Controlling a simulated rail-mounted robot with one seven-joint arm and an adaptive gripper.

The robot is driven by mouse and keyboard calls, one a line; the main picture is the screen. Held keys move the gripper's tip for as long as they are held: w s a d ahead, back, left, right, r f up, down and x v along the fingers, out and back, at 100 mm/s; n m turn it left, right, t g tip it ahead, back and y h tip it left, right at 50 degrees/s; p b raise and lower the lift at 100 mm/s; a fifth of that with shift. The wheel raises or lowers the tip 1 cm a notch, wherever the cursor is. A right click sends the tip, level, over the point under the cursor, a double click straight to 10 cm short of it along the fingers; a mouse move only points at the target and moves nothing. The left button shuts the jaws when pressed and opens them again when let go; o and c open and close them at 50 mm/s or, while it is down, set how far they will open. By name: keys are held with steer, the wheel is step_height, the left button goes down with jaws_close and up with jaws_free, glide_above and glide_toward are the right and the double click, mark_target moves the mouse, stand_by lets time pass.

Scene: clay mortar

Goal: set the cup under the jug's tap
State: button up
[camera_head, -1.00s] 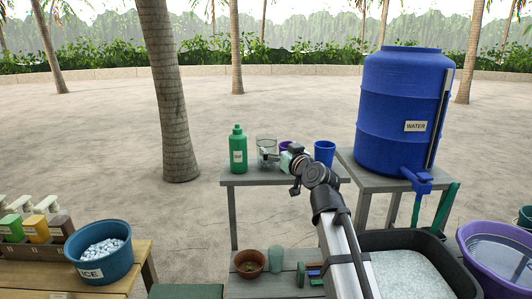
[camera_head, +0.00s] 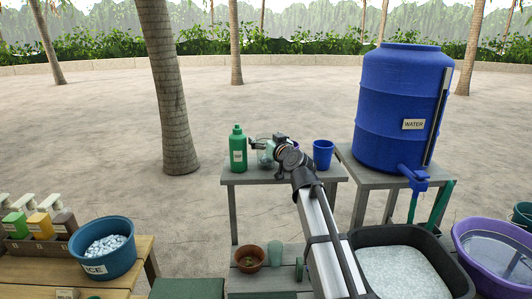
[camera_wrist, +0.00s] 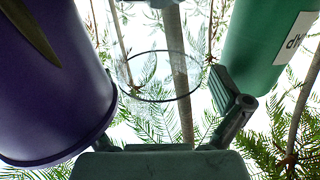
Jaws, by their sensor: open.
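The blue water jug (camera_head: 397,108) stands on a grey stand at the right, and its blue tap (camera_head: 415,178) sticks out low at its front. A clear glass cup (camera_head: 266,158) stands on the small grey table, partly behind my gripper (camera_head: 257,146). In the wrist view the round rim of the clear cup (camera_wrist: 160,98) lies ahead, between my open fingers. A purple cup (camera_wrist: 52,90) fills the left side there and hides part of my left finger. A blue cup (camera_head: 323,153) stands at the table's right end.
A green soap bottle (camera_head: 237,149) stands close left of my gripper; it also shows in the wrist view (camera_wrist: 266,45). A black tub (camera_head: 450,262) and a purple basin (camera_head: 463,235) are at the lower right. An ice bucket (camera_head: 102,254) is at the left.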

steer(key=c, duration=1.8)
steer(key=shift+r, duration=0.15)
